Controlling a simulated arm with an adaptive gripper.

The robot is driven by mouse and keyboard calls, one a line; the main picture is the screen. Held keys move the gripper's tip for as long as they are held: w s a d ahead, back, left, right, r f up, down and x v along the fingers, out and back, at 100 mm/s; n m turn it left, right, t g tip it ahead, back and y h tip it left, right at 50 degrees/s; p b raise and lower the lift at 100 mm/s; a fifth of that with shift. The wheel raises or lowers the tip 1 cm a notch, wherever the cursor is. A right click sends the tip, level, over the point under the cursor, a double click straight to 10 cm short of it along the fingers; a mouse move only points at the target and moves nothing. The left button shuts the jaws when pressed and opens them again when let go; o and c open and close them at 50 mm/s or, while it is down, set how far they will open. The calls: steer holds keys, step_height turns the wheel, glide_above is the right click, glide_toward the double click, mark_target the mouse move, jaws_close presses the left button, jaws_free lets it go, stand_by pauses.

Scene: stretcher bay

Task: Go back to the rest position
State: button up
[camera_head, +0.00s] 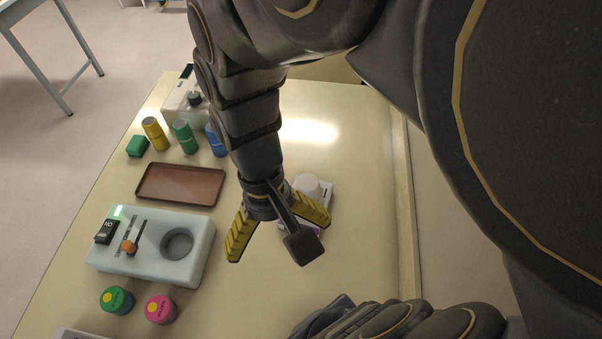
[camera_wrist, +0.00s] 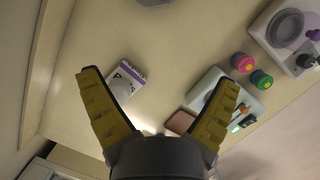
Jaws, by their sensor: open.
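My gripper (camera_head: 283,236) hangs over the table (camera_head: 345,255), its two yellow fingers spread wide and nothing between them. In the wrist view the gripper (camera_wrist: 158,95) also shows open and empty. A white box with a purple band (camera_wrist: 124,82) shows between the fingers in the wrist view, below the gripper.
A brown tray (camera_head: 181,201) and a pale device with a round well (camera_head: 150,270) are at left. Green (camera_head: 116,300) and pink (camera_head: 160,309) capped jars stand in front. Yellow (camera_head: 155,134), green (camera_head: 184,137) and blue (camera_head: 216,141) cylinders stand behind, beside a green block (camera_head: 137,146).

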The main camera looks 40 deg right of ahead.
steer(key=s+r+n, duration=0.1)
steer(key=s+r+n+t, duration=0.1)
steer(key=s+r+n, duration=0.1)
steer(key=shift+a+h, duration=0.3)
steer(key=shift+a, duration=0.1)
stand_by(0.8)
